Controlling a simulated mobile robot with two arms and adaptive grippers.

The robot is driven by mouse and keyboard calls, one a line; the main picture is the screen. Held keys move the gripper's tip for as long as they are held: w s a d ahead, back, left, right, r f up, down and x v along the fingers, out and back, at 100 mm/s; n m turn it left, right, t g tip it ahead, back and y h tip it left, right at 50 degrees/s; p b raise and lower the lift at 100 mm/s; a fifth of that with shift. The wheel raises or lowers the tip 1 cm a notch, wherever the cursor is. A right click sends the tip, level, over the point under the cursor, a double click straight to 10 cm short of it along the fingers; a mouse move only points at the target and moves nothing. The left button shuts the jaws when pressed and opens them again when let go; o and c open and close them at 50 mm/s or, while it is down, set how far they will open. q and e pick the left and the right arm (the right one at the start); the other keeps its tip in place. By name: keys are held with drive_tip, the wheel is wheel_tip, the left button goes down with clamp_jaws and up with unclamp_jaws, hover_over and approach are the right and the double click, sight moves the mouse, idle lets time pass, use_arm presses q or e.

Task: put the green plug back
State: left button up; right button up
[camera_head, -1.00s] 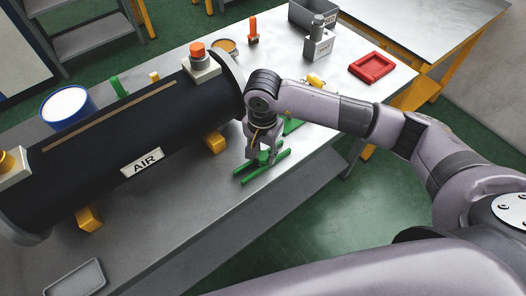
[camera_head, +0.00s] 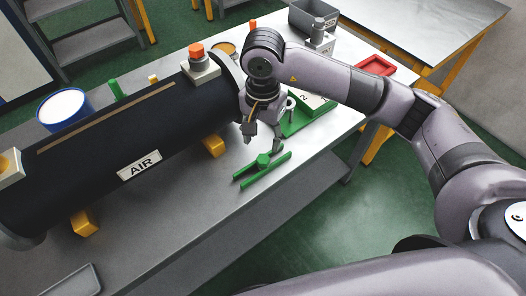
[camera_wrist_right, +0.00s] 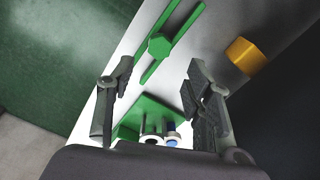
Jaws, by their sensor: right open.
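The green plug (camera_head: 263,159) has a hexagonal head and sits on two parallel green rails (camera_head: 271,171) near the table's front edge. In the right wrist view the plug (camera_wrist_right: 159,46) rests between the rails, beyond the fingertips. My right gripper (camera_head: 263,142) is open and empty, above and just behind the plug, apart from it. Its spread fingers also show in the right wrist view (camera_wrist_right: 160,72). My left gripper is not in view.
A black tank marked AIR (camera_head: 110,150) lies left of the gripper on yellow feet (camera_head: 213,146). A green tray (camera_head: 308,122) with small parts is close behind the gripper. A red tray (camera_head: 378,65) and grey bin (camera_head: 312,17) stand farther back.

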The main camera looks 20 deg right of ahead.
drive_tip(key=shift+r+b, duration=0.4)
drive_tip(key=shift+r, duration=1.75)
